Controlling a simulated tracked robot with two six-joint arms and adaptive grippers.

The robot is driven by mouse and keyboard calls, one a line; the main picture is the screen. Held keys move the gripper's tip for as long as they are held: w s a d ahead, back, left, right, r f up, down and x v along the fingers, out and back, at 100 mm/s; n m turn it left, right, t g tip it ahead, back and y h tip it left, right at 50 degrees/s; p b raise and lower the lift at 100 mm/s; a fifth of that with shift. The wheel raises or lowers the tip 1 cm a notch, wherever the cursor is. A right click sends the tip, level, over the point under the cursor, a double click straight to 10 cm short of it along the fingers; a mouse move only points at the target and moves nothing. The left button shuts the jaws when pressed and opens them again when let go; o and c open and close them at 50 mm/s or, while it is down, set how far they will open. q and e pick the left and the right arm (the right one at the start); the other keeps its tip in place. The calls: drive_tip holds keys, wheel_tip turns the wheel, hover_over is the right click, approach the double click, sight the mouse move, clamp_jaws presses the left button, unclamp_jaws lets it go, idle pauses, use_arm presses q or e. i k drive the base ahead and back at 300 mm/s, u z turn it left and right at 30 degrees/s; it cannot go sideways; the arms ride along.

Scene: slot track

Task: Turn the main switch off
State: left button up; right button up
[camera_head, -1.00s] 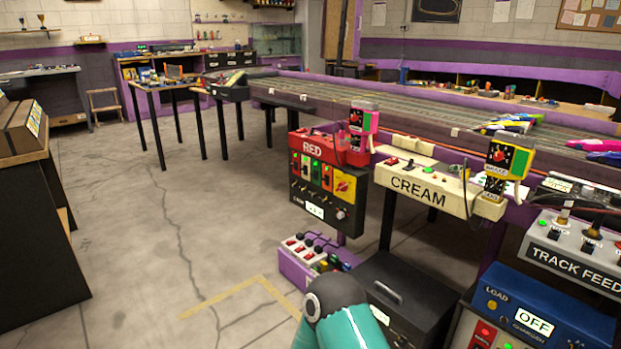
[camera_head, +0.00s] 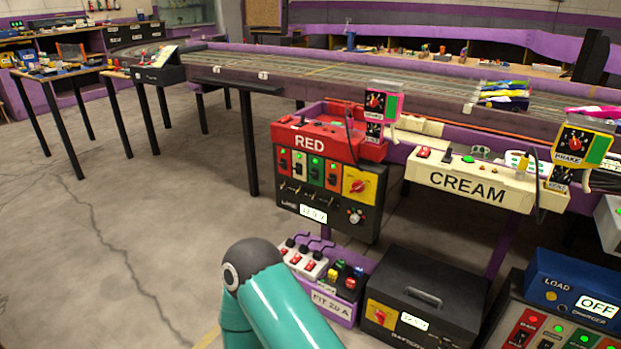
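Two red rotary knobs on yellow plates show: one (camera_head: 361,184) on the right of the black unit under the red RED box, and one (camera_head: 381,315) on the left of a low black box on the floor. A panel with red and green switches (camera_head: 525,328) is at the lower right, cut off by the frame edge. Labels are too small to tell which is the main switch. A teal arm link of mine rises from the bottom middle, in front of the low boxes. Neither gripper shows.
The RED box (camera_head: 325,138) and the CREAM box (camera_head: 470,185) hang along the slot track's purple edge. A purple box with several plugs (camera_head: 330,300) and the blue LOAD box (camera_head: 572,290), its sign reading OFF, are low down. Floor (camera_head: 110,250) at left is clear.

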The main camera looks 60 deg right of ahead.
sight(358, 186)
drive_tip(key=u, duration=0.1)
drive_tip(key=i, duration=1.5)
drive_tip(key=u, duration=3.6)
drive_tip(key=k, duration=0.55)
drive_tip(key=z, duration=5.6)
